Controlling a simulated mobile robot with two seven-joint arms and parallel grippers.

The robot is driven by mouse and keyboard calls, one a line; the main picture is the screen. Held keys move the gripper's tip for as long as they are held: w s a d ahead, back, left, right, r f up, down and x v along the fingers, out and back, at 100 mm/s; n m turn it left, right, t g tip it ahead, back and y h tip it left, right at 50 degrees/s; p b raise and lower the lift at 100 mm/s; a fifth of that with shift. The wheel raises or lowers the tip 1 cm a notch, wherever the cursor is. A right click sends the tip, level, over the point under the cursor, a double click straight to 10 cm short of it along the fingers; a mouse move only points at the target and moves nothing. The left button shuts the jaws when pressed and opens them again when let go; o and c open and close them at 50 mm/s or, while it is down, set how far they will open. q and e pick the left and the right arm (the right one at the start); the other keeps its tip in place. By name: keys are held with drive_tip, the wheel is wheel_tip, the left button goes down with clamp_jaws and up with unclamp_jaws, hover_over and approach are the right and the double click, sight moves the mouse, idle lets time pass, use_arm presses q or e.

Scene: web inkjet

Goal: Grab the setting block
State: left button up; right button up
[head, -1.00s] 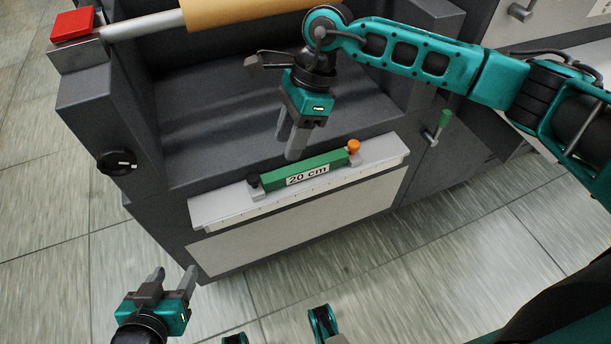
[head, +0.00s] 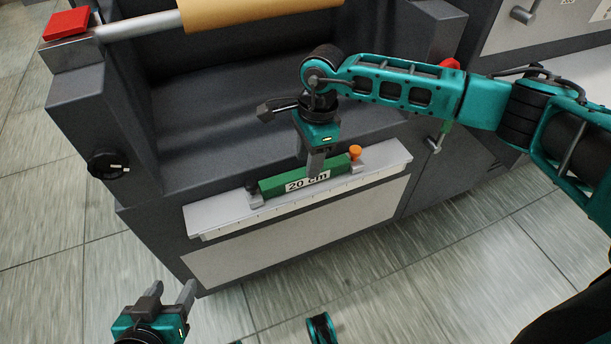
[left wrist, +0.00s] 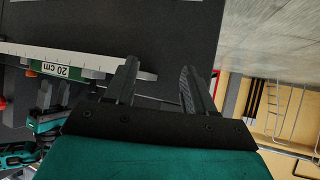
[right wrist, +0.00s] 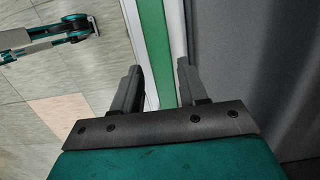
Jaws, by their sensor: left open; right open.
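The setting block (head: 275,186) is a green bar with a white "20 cm" label. It lies on the pale ruled ledge (head: 215,218) of the dark machine, between a black knob and an orange knob. My right gripper (head: 316,172) is open and points down at the block, overlapping its middle in the head view. In the right wrist view the green block (right wrist: 152,45) runs between the open fingers; contact cannot be told. My left gripper (head: 172,292) is open and empty, low and left of the ledge. The block's label also shows in the left wrist view (left wrist: 55,70).
The orange knob (head: 355,153) and black knob (head: 252,187) sit at the block's ends. A dark dial (head: 106,165) is on the machine's left side, with a red block (head: 66,24) above. A tan roll (head: 240,10) spans the back.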

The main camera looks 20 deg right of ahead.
drive_tip(key=f, duration=0.3)
drive_tip(key=shift+a+f+b, duration=0.25)
drive_tip(key=shift+b, duration=0.1)
drive_tip(key=shift+r, duration=0.1)
clamp_jaws()
